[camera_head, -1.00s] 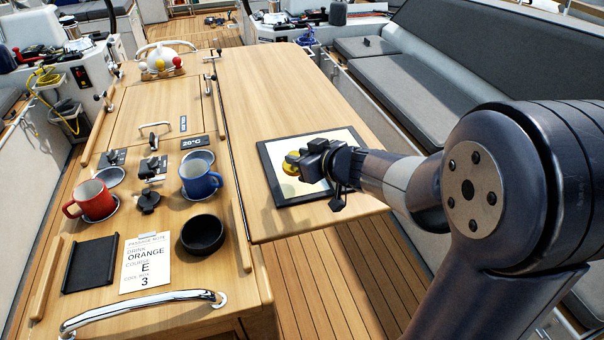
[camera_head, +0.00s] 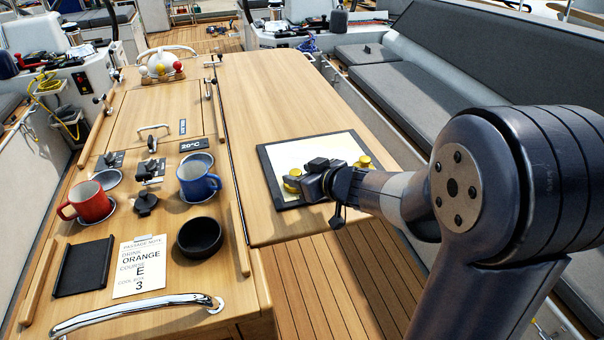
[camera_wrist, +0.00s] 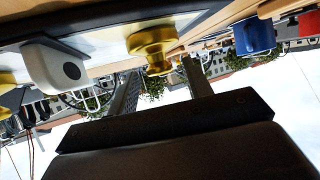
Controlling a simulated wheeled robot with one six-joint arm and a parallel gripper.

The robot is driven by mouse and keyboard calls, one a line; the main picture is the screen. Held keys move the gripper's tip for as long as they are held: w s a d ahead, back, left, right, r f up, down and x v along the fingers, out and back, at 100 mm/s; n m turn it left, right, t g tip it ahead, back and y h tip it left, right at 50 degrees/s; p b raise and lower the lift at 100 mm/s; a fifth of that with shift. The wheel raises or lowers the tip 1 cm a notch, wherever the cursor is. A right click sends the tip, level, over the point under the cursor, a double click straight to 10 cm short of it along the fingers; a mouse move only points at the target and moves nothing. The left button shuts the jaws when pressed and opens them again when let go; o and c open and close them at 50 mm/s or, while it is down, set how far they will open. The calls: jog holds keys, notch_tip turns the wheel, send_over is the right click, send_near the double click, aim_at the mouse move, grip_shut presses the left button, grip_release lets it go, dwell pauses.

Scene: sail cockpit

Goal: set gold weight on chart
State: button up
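A gold weight (camera_head: 290,184) stands at the front left part of the pale chart (camera_head: 300,152), in a black frame on the table leaf. It shows in the wrist view (camera_wrist: 152,44) with its wide base against the chart and its knob towards my fingers. My gripper (camera_head: 305,184) is low over the chart, right of this weight. In the wrist view its two fingers stand apart, one to each side of the knob, with gaps visible. A second gold weight (camera_head: 363,161) stands at the chart's right edge, behind my gripper.
A red mug (camera_head: 90,202), a blue mug (camera_head: 197,182) and a black bowl (camera_head: 200,237) stand on the console to the left. A wooden rail (camera_head: 239,238) lies between them and the leaf. The leaf beyond the chart is clear.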

jog(key=shift+r, duration=0.1)
jog(key=shift+d+r, duration=0.1)
jog(key=shift+r, duration=0.1)
jog(key=p+v, duration=0.3)
jog(key=v, duration=0.9)
jog(key=shift+p, duration=0.3)
jog(key=shift+f, duration=0.15)
